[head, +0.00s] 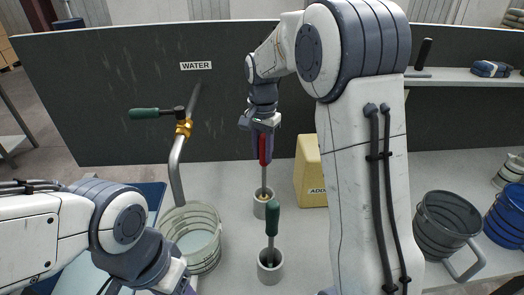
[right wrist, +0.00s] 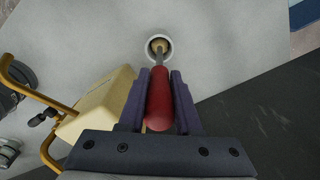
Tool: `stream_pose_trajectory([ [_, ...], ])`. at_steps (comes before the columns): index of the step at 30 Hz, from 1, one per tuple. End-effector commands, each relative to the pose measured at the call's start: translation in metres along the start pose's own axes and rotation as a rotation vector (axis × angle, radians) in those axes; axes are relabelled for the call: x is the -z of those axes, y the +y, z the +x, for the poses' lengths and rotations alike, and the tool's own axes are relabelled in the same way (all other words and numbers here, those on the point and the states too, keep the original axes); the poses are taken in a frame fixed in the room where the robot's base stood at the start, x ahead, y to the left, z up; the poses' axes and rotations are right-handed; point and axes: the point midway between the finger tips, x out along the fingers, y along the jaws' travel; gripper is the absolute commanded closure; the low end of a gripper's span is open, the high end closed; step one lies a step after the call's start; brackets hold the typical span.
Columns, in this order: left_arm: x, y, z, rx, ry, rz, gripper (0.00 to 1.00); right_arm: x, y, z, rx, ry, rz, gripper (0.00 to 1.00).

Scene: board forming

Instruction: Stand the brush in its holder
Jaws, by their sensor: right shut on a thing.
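My right gripper (head: 263,140) is shut on the red handle of the brush (head: 265,152) and points down. The brush is upright, with its shaft below the fingers and its tan end at the mouth of the rear pale cup-shaped holder (head: 261,210). In the right wrist view the red handle (right wrist: 159,98) lies between the fingers (right wrist: 156,85), and the tan end shows inside the holder's round rim (right wrist: 171,42). How deep it sits is unclear. My left gripper (head: 178,283) is at the bottom edge, mostly cut off.
A green-handled tool (head: 272,220) stands in a nearer pale cup (head: 270,272). A ribbed pail (head: 203,258) sits under the water pipe (head: 177,165) at left. A yellow container (head: 308,175) stands close right of the rear holder. A dark jug (head: 440,228) is at right.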

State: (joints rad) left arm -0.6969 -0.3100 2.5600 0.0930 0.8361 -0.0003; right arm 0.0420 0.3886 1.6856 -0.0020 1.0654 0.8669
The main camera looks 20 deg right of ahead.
Motion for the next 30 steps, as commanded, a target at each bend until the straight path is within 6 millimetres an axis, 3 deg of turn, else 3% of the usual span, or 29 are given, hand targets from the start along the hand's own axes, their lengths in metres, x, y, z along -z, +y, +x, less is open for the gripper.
stream_pose_trajectory([
  [15,0.000,-0.001,0.008,0.000,0.000,0.000,0.39,0.000,0.000,0.013,0.000,0.000,0.000,1.00],
  [16,0.000,-0.001,0.007,0.000,0.000,0.000,0.39,0.000,0.000,0.012,0.000,0.000,0.000,0.56],
  [18,0.000,-0.001,0.007,0.000,0.000,0.000,0.39,0.000,0.000,0.012,0.000,0.000,0.000,0.32],
  [30,0.000,-0.001,0.008,0.000,0.000,0.000,0.39,0.000,-0.001,0.006,0.002,0.001,0.000,0.32],
])
